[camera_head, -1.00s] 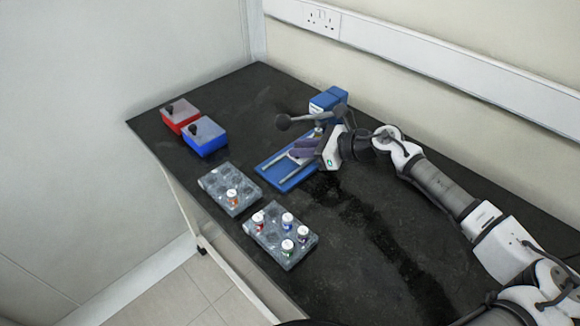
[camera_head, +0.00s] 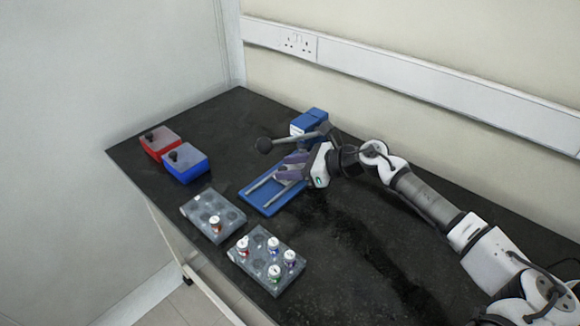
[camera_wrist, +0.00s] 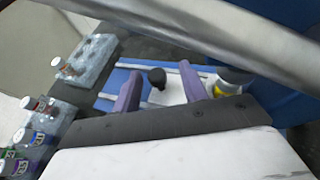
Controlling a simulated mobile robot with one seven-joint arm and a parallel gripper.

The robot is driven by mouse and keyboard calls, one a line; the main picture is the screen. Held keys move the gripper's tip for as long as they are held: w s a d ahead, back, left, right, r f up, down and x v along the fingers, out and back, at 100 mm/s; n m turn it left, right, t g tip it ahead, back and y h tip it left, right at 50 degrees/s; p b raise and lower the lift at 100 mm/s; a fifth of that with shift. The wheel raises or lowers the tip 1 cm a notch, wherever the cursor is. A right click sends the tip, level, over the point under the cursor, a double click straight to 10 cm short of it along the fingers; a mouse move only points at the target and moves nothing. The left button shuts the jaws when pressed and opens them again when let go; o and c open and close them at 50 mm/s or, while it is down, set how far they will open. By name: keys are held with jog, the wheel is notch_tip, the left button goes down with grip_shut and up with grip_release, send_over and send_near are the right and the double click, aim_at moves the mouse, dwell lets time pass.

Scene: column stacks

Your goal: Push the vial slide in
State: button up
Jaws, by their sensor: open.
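The vial slide sits on a blue base (camera_head: 264,207) with two pale rails, in front of a blue press (camera_head: 310,121). In the wrist view, the slide's white plate (camera_wrist: 171,96) and black knob (camera_wrist: 157,78) show between my purple fingers. My gripper (camera_head: 285,168) is open over the back part of the rails; in the wrist view (camera_wrist: 160,70) its fingers stand either side of the knob, with gaps. A vial with a white cap and yellow band (camera_wrist: 231,78) is just right of the right finger. In the head view, my gripper hides the slide plate and this vial.
The press's grey lever with a black ball (camera_head: 264,145) reaches out left above the base. Two grey vial racks (camera_head: 190,207) (camera_head: 243,268) stand in front, holding several vials. A red box (camera_head: 160,143) and a blue box (camera_head: 186,163) stand at the left. Right-front table is clear.

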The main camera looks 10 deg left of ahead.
jog(key=b+v, duration=0.3)
jog(key=v, duration=1)
jog(key=shift+d, duration=0.3)
jog(key=shift+r, duration=0.1)
